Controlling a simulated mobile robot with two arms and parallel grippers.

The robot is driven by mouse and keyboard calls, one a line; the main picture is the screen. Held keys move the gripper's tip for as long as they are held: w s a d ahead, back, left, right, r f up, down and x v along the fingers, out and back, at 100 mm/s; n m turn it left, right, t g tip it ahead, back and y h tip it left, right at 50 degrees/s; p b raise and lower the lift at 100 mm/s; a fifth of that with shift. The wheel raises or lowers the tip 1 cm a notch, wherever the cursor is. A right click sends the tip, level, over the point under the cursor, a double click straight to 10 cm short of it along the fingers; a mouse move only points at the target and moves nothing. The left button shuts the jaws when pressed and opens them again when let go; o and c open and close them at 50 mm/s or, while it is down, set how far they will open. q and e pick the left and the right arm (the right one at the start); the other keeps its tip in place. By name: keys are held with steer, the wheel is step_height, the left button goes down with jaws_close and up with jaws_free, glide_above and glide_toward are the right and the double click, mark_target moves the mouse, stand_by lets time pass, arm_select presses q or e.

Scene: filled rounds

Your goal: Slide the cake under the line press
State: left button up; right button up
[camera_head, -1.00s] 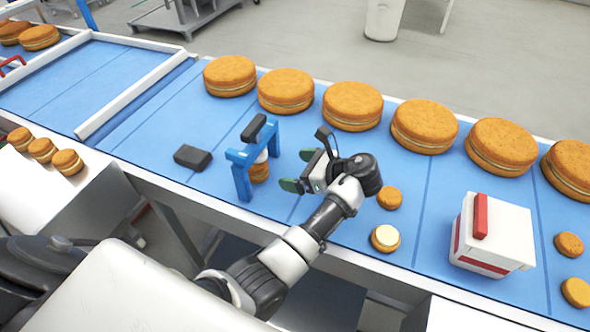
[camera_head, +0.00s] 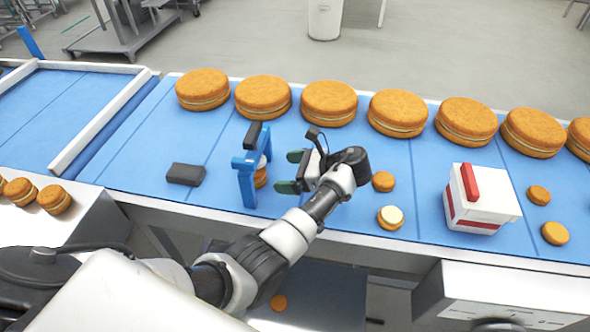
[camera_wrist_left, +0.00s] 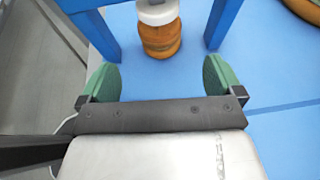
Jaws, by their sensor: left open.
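The line press (camera_head: 247,188) is a blue frame with a black handle on top and a white round pad (camera_wrist_left: 157,12). A small orange-brown cake (camera_head: 261,179) stands upright on the belt within the frame. In the left wrist view the cake (camera_wrist_left: 161,38) sits between the two blue legs, below the pad; whether they touch is unclear. My left gripper (camera_head: 291,171) is open and empty at belt height, right of the press, its green fingers pointing at the cake. In its wrist view the gripper (camera_wrist_left: 160,78) is apart from the cake. My right gripper is not visible.
A dark block (camera_head: 185,174) lies left of the press. Large filled cakes (camera_head: 329,103) line the belt's far side. A plain round (camera_head: 382,181), a cream-topped round (camera_head: 390,217) and a white-red box (camera_head: 480,205) stand right. An orange round (camera_head: 279,302) lies below the belt.

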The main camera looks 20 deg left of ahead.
mark_target(258, 174)
arm_select(q)
steer(key=x, duration=0.3)
steer(key=shift+a+p, duration=0.15)
steer(key=shift+p, duration=0.15)
steer(key=x, duration=0.5)
steer(key=shift+p, duration=0.4)
steer(key=shift+s+a+f, duration=0.1)
steer(key=shift+a+f, duration=0.05)
steer(key=shift+a, duration=0.3)
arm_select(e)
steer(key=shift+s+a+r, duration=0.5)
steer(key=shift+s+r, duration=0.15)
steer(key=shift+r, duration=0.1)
arm_select(q)
steer(key=c, duration=0.7)
steer(key=o, duration=0.7)
